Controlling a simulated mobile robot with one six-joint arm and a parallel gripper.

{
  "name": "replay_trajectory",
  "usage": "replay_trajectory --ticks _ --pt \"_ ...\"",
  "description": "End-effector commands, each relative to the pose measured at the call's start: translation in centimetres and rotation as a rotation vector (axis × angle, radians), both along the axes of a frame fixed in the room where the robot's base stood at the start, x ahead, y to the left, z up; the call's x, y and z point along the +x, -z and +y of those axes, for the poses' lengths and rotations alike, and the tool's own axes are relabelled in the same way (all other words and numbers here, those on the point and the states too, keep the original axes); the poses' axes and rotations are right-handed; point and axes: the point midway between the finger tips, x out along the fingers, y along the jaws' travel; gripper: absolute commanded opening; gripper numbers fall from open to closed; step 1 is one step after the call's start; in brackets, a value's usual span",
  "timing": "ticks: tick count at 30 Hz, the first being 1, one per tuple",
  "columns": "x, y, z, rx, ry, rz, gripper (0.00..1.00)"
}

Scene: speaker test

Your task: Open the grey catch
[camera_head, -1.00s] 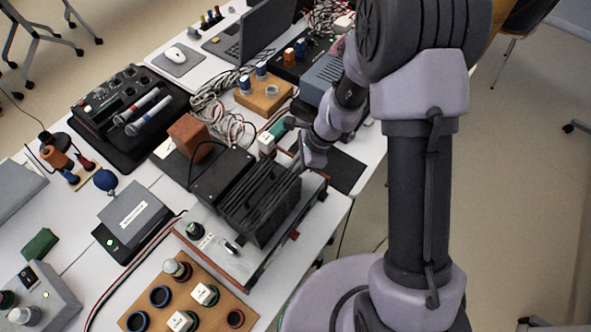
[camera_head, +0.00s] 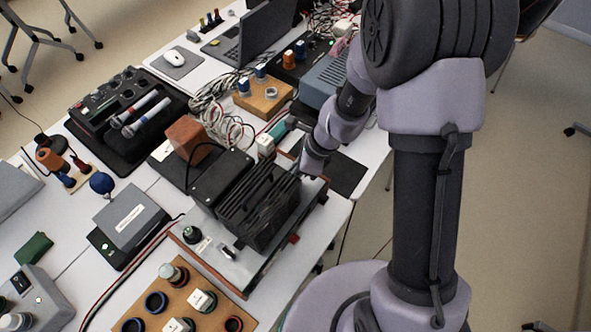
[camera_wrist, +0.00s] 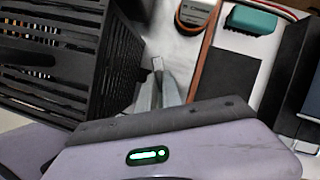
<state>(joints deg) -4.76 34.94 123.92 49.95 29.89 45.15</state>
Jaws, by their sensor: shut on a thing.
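The grey catch (camera_wrist: 157,63) appears as a small light grey piece between my fingertips in the wrist view; most of it is covered. My gripper (camera_wrist: 158,79) is shut on it, with its two grey fingers close together beside the slatted black housing (camera_wrist: 90,60). In the head view my gripper (camera_head: 308,174) is low at the right end of the black finned unit (camera_head: 258,205), on the grey-topped base (camera_head: 215,262). The catch cannot be made out there, and I cannot tell whether it is open.
A teal-topped block (camera_wrist: 251,20) and a round dark piece (camera_wrist: 197,14) lie beyond my fingers. A brown box (camera_head: 187,138) and tangled wires (camera_head: 228,125) stand behind the finned unit. A wooden board with knobs (camera_head: 190,300) is in front.

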Motion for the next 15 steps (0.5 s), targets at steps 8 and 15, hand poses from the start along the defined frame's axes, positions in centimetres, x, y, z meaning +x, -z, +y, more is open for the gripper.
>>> replay_trajectory --ticks 8,15 --pt "0.04 -0.04 0.01 0.000 -0.001 -0.001 0.31" --pt "0.02 -0.34 -0.09 0.000 -0.001 -0.001 0.31"
